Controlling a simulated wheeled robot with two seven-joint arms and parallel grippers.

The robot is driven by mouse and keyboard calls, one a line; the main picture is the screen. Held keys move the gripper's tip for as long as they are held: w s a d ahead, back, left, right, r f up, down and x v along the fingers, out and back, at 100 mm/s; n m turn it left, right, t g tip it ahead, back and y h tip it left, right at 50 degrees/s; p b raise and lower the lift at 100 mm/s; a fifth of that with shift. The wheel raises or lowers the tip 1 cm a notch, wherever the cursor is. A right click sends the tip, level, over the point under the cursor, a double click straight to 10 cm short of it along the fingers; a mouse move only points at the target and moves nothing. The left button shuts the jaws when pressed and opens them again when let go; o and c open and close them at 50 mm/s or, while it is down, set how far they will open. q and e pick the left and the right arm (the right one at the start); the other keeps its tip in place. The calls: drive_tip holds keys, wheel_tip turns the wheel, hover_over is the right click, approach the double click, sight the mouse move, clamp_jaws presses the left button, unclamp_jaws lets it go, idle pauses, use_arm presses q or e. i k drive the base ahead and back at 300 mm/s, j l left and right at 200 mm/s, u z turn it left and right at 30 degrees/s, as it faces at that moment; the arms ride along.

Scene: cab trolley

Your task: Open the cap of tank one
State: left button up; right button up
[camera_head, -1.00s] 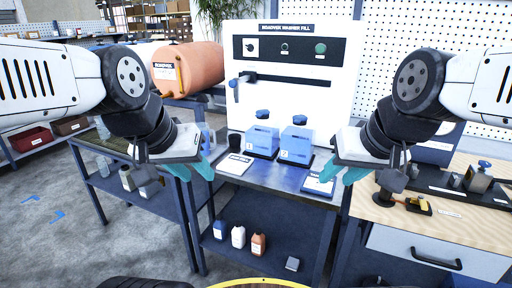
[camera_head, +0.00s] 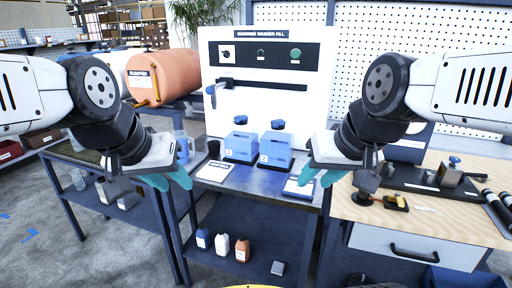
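Two blue tanks stand side by side on the metal bench (camera_head: 255,181), in front of the white washer-fill panel. The left tank (camera_head: 241,146) has a blue cap (camera_head: 240,120) on top, and the right tank (camera_head: 276,150) has a similar blue cap (camera_head: 278,124). Both caps are seated. The tank label numbers are too small to read surely. My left gripper (camera_head: 169,181) is left of the tanks, above the bench's left side, its teal fingers apart and empty. My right gripper (camera_head: 320,177) is to their right, fingers also apart and empty. Neither touches a tank.
The white panel (camera_head: 262,70) with a lever rises behind the tanks. A white card (camera_head: 214,171) and a blue-edged card (camera_head: 298,188) lie in front. A jug (camera_head: 185,146) and dark cup (camera_head: 213,148) stand left. An orange drum (camera_head: 163,80) is behind; a wooden worktop (camera_head: 400,225) lies right.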

sight(238, 119)
drive_tip(key=i+j, duration=0.25)
drive_tip(key=i, duration=0.2)
drive_tip(key=i+j+z, duration=0.15)
drive_tip(key=i, duration=0.35)
